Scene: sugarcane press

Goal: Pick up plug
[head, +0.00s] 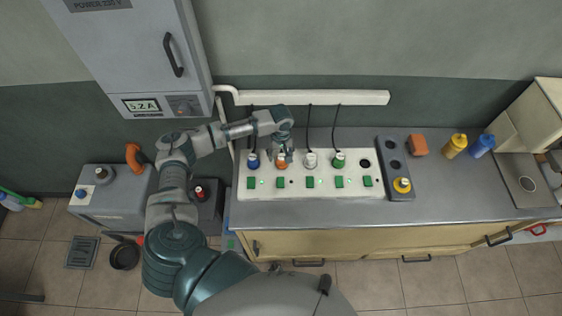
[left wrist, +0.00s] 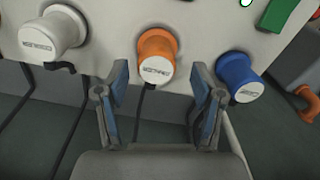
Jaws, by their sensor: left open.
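Several plugs stand in a white socket panel (head: 311,190) on the counter: a blue plug (head: 253,161), an orange plug (head: 281,163), a white plug (head: 310,160) and a green plug (head: 339,159). A yellow plug (head: 402,185) stands in a grey holder (head: 394,148) to the right. My left gripper (head: 281,156) is open at the orange plug and partly covers it. In the left wrist view, the orange plug (left wrist: 157,57) lies between the spread fingertips of my left gripper (left wrist: 158,70), with no visible grip on it. My right gripper is not in view.
Black cords hang from a white wall duct (head: 315,97) behind the panel. A grey power cabinet (head: 140,50) is at the upper left. An orange block (head: 418,144), a yellow bottle (head: 455,146) and a blue bottle (head: 482,146) stand right of the holder. The counter's right part is mostly clear.

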